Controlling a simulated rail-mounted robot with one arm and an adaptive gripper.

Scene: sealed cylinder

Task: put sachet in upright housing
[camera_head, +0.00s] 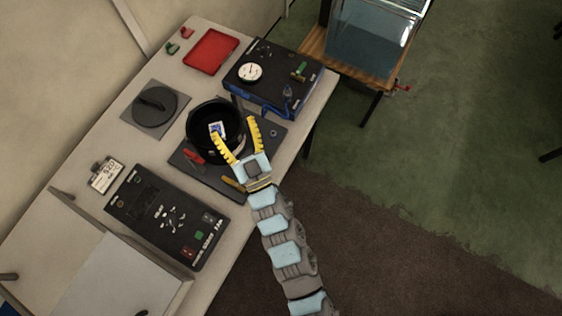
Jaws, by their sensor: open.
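The upright housing (199,113) is a round black open-topped vessel standing on a dark base plate near the middle of the table. The sachet (217,129) is a small white packet with a blue mark. It appears inside the housing's opening, by the tip of my gripper's left yellow finger; whether it touches the finger or the housing floor I cannot tell. My gripper (234,128) has its two yellow fingers spread apart, over the front right part of the housing. The lower right of the housing is partly hidden by the fingers.
A dark round lid with a handle (155,105) lies on a grey plate to the left. A dial box (272,77) stands behind right, and a red tray (211,52) at the back. A control panel (165,218) lies front left. A glass tank (370,38) stands beyond the table.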

